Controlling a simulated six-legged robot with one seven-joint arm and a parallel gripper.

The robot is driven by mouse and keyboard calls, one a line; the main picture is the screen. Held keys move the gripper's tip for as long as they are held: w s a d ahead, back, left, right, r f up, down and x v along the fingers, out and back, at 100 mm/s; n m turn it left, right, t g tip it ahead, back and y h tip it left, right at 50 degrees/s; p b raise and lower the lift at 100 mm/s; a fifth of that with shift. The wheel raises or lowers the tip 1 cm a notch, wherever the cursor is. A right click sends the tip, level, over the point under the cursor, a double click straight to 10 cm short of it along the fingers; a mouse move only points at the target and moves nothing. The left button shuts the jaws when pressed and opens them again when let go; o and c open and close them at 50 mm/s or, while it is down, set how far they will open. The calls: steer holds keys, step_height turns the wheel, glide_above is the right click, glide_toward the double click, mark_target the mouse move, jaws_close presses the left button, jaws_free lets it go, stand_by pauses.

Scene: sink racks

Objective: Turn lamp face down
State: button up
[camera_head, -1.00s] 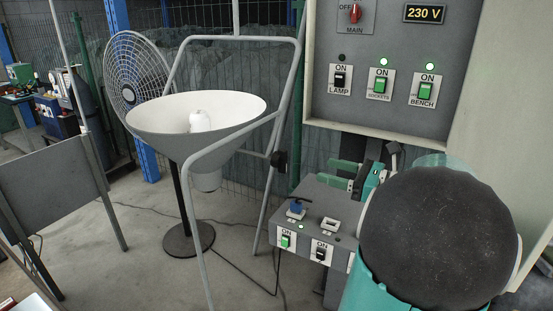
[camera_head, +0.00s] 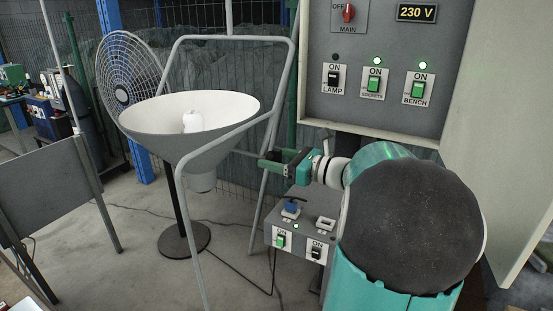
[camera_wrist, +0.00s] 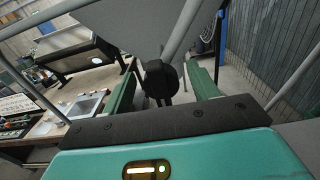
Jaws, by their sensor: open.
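The lamp (camera_head: 150,140) is a wide grey bowl-shaped shade with a white inside and a white bulb (camera_head: 193,121). It faces up, held in a tubular grey frame (camera_head: 290,75). My gripper (camera_head: 268,161) is at the right side of the frame, pointing left toward the lamp. In the wrist view a black knob (camera_wrist: 160,82) on the frame sits between the two green fingers of my gripper (camera_wrist: 162,66), which are open with gaps on both sides. The shade's grey underside (camera_wrist: 140,25) is beyond it. In the head view the knob is hidden at the gripper.
A panel (camera_head: 385,75) with LAMP, SOCKETS and BENCH switches hangs at upper right. A grey control box (camera_head: 300,222) with switches stands below my arm. A fan (camera_head: 125,80) stands behind the lamp. A cable lies on the floor.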

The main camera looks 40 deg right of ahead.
jaws_close()
